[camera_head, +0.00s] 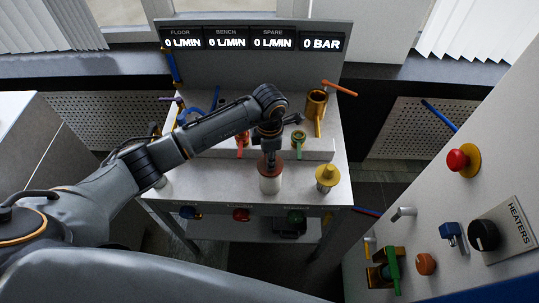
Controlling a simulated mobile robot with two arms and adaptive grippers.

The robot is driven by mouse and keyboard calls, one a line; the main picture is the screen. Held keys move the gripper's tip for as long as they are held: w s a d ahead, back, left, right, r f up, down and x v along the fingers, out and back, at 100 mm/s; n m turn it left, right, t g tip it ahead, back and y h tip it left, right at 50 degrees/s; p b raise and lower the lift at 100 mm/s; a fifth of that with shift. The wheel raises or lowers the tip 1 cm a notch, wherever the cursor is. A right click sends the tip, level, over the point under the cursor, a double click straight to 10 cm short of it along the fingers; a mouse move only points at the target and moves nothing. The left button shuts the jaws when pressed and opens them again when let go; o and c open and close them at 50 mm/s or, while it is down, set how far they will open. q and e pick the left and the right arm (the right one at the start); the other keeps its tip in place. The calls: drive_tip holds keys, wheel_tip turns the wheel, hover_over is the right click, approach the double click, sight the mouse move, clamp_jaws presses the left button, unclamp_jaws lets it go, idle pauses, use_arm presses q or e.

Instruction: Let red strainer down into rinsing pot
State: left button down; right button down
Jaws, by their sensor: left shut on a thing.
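My left gripper (270,158) reaches in from the left over the bench and points down. It is shut on a dark red, round piece (262,170), which looks like the red strainer. A pale, upright cylinder (270,185), which may be the rinsing pot, shows directly below the red piece near the bench's front edge. The two line up, but I cannot tell whether the red piece is inside it or only above it. The gripper hides part of the red piece. My right gripper is not in view.
A yellow knob-like fitting (327,177) stands on the bench (215,178) to the right. Coloured valves and a brass fitting (316,103) stand behind. A display panel (250,62) rises at the back. A heater panel (480,190) with knobs stands at right.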

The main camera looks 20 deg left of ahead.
use_arm(q)
drive_tip(key=shift+f, duration=0.1)
drive_tip(key=c, duration=1.1)
unclamp_jaws()
drive_tip(key=shift+r, duration=0.35)
wheel_tip(320, 180, up, 11)
drive_tip(key=b, duration=0.3)
drive_tip(key=shift+f+b, duration=0.2)
drive_tip(key=shift+b, duration=0.2)
drive_tip(key=shift+r, duration=0.55)
drive_tip(key=shift+d, duration=0.1)
